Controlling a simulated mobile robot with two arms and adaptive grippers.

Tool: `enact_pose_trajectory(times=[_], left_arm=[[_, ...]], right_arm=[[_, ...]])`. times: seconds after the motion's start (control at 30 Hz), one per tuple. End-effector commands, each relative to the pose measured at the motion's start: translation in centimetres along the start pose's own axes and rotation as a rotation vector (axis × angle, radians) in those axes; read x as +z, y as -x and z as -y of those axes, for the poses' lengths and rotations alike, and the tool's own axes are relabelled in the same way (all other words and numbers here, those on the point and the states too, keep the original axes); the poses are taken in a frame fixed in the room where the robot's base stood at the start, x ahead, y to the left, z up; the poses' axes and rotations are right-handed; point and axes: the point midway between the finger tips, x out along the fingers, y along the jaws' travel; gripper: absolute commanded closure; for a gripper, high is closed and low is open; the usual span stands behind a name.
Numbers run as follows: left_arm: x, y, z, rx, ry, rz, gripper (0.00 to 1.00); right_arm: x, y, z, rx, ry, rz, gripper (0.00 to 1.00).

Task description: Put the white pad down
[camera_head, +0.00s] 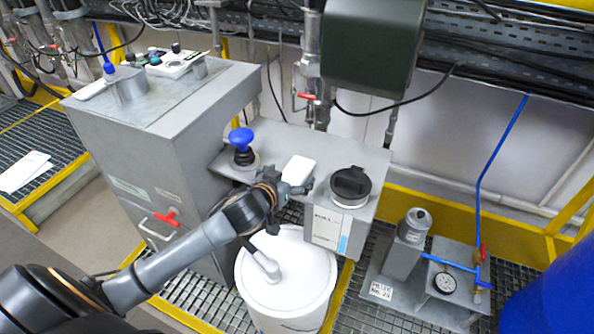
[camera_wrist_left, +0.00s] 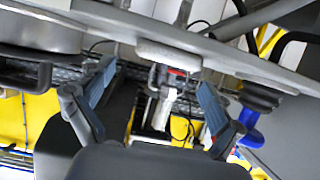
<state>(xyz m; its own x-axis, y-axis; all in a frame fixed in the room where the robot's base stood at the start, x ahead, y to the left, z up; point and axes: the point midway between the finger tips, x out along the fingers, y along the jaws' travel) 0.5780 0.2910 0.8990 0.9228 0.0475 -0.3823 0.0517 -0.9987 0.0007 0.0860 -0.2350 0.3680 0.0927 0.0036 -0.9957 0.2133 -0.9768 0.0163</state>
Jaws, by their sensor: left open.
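The white pad (camera_head: 299,170) is on the grey shelf (camera_head: 343,152), between the blue knob (camera_head: 241,140) and the black-lidded pot (camera_head: 350,186). My left gripper (camera_head: 301,188) is at its near side, and the fingers partly hide the shelf there. In the left wrist view the gripper (camera_wrist_left: 155,105) has its fingers spread wide with nothing between them. The white pad (camera_wrist_left: 168,54) shows beyond the fingertips, along the shelf's edge, apart from both fingers. My right gripper is not in view.
A white drum (camera_head: 295,270) stands below my left arm. The grey cabinet (camera_head: 165,130) stands left of the shelf, with another small white item (camera_head: 92,90) on its top. A dark green box (camera_head: 372,45) hangs above the shelf. A gauge stand (camera_head: 445,283) stands at right.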

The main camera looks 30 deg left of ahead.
Motion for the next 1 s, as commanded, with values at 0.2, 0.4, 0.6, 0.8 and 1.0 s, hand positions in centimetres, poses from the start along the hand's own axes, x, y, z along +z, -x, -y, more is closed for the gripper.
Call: enact_pose_trajectory(times=[0.2,0.4,0.6,0.8,1.0], left_arm=[[0.1,-3.0,0.2,-0.001,-0.001,0.0,0.08],[0.2,-3.7,0.2,-0.001,0.0,0.0,0.08],[0.2,-3.7,0.2,-0.001,-0.001,0.0,0.2],[0.2,-3.7,0.2,-0.001,-0.001,0.0,0.54],[0.2,-3.7,0.2,-0.001,-0.001,0.0,0.57]], right_arm=[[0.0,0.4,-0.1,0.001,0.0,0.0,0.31],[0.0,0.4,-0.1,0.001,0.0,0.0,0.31],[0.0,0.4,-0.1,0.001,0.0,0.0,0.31],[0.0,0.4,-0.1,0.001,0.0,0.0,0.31],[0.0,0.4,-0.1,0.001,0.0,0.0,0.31]])
